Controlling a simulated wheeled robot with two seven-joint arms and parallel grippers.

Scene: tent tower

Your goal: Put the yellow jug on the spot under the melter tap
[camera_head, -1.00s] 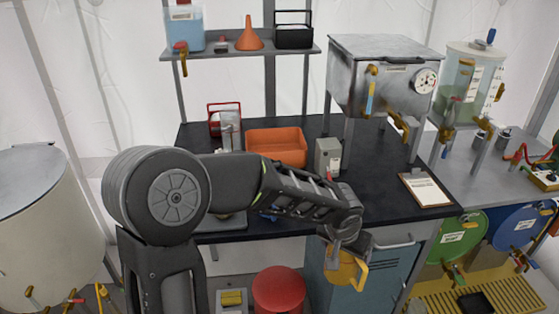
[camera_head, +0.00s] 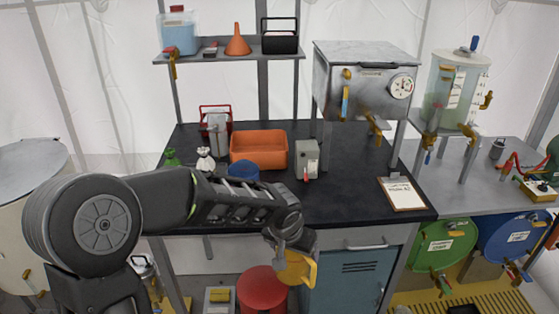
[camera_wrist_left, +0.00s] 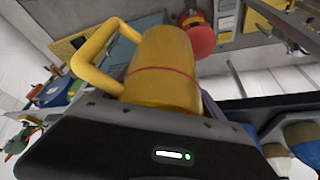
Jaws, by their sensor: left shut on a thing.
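The yellow jug (camera_head: 298,268) is held by my left gripper (camera_head: 284,247) in front of the bench's front edge, below the level of the top. In the left wrist view the jug (camera_wrist_left: 163,72) fills the middle, with its handle to the left and a red line around its body. The gripper is shut on it; the fingers are mostly hidden there. The melter (camera_head: 366,80) is a grey metal box on legs on the bench, with a dial. Its brass tap (camera_head: 376,124) hangs at the lower front over the black top. My right gripper is not in view.
The black bench top (camera_head: 345,185) is clear below the tap. An orange tray (camera_head: 259,148), a grey box (camera_head: 306,158) and a clipboard (camera_head: 401,193) lie on it. A red stool (camera_head: 262,289) stands below in front.

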